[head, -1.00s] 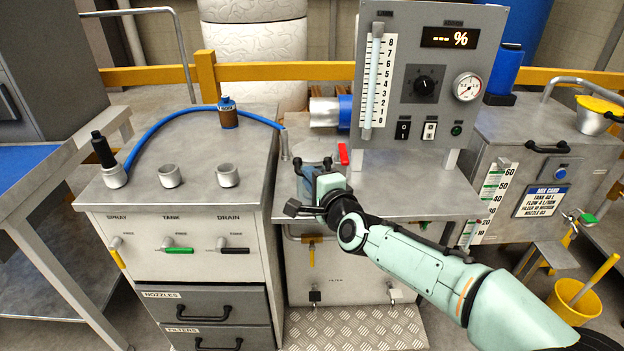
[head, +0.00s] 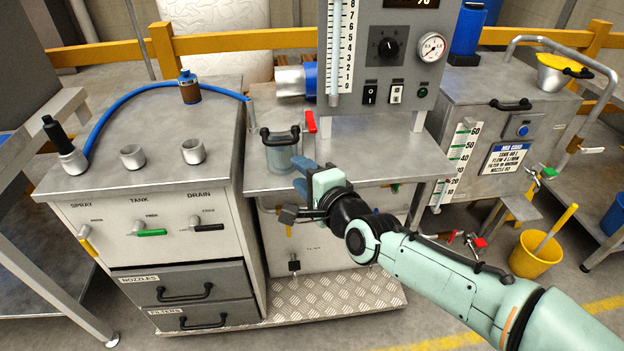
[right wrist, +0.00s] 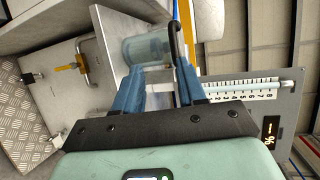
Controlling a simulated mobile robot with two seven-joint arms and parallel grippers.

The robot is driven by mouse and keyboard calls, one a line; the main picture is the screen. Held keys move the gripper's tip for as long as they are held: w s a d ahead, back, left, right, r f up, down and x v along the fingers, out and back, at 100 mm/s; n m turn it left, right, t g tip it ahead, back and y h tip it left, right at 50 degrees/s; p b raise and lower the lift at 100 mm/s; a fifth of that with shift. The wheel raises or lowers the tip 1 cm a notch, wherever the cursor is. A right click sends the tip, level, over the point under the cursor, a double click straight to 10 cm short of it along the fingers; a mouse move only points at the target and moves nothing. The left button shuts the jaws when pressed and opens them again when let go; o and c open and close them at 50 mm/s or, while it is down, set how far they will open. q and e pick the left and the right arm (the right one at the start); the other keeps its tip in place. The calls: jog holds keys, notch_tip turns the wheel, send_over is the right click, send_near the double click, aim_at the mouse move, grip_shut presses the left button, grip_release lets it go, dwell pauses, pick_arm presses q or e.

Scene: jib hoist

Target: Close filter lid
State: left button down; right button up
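The filter (head: 281,157) is a clear, bluish cylinder on the front part of the metal bench. A black bar handle (head: 280,137) lies across its top, on the lid. I cannot tell whether the lid is fully seated. My right gripper (head: 302,176) is just right of and in front of the filter, with blue fingers. In the right wrist view its fingers (right wrist: 161,78) are spread apart with nothing between them. The filter (right wrist: 146,48) is beyond the fingertips there, and the black handle (right wrist: 175,38) shows at its right end. My left gripper is not in view.
A red lever (head: 311,122) is close behind the filter. The left cabinet (head: 150,235) carries metal cups and a blue hose (head: 125,95). A yellow bucket (head: 537,255) stands at right.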

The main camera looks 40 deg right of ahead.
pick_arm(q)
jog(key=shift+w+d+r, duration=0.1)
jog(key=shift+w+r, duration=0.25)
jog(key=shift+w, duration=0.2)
pick_arm(e)
jog(key=shift+v, duration=1.75)
jog(key=shift+r, duration=0.15)
